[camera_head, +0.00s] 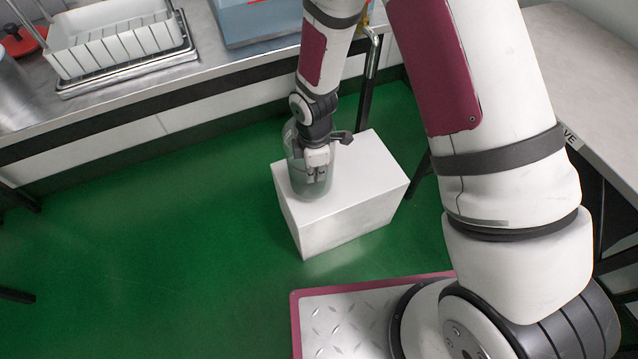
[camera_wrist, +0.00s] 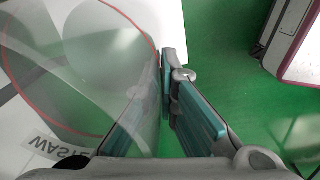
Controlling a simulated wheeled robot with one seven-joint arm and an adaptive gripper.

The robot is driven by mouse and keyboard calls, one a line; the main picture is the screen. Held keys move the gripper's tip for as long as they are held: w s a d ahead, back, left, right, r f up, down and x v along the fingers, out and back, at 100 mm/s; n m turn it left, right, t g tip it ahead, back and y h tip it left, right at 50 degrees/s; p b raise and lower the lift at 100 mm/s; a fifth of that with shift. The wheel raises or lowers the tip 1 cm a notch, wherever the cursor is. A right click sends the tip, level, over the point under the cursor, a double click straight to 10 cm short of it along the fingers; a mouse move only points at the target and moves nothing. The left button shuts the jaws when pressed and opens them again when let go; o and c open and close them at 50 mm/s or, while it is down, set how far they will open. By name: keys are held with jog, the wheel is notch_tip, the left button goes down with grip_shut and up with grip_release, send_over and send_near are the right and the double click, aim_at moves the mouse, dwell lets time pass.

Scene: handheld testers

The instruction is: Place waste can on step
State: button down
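The waste can (camera_head: 299,182) is a clear, see-through cylinder. In the head view it is upright over the left part of the top of the white box-shaped step (camera_head: 345,222). Its base appears to rest on the step, though a small gap cannot be ruled out. In the wrist view the can (camera_wrist: 75,85) has a red rim line and a partly visible label. My gripper (camera_head: 316,172) points down at the can. In the wrist view my gripper (camera_wrist: 168,85) has its teal-padded fingers close together, one seen through the clear wall and one outside it, shut on the wall.
A counter (camera_head: 120,100) at the back left carries a white rack (camera_head: 115,42) and a blue box (camera_head: 258,22). A grey worktop (camera_head: 590,110) is at the right. Green floor (camera_head: 150,250) is clear left of the step.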

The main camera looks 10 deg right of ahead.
jog(key=shift+w+a+f+b, duration=0.1)
jog(key=shift+w+f+b, duration=0.15)
jog(key=shift+f, duration=0.3)
jog(key=shift+w+f+b, duration=0.2)
jog(key=shift+f+b, duration=0.1)
jog(key=shift+f, duration=0.3)
jog(key=shift+w+a+f+b, duration=0.1)
jog(key=shift+w+f+b, duration=0.15)
jog(key=shift+f, duration=0.45)
jog(key=c, duration=1.8)
grip_release()
jog(key=shift+s+d, duration=0.1)
jog(key=shift+s, duration=0.05)
notch_tip(320, 180, up, 12)
jog(key=p, duration=0.4)
jog(key=shift+s, duration=0.15)
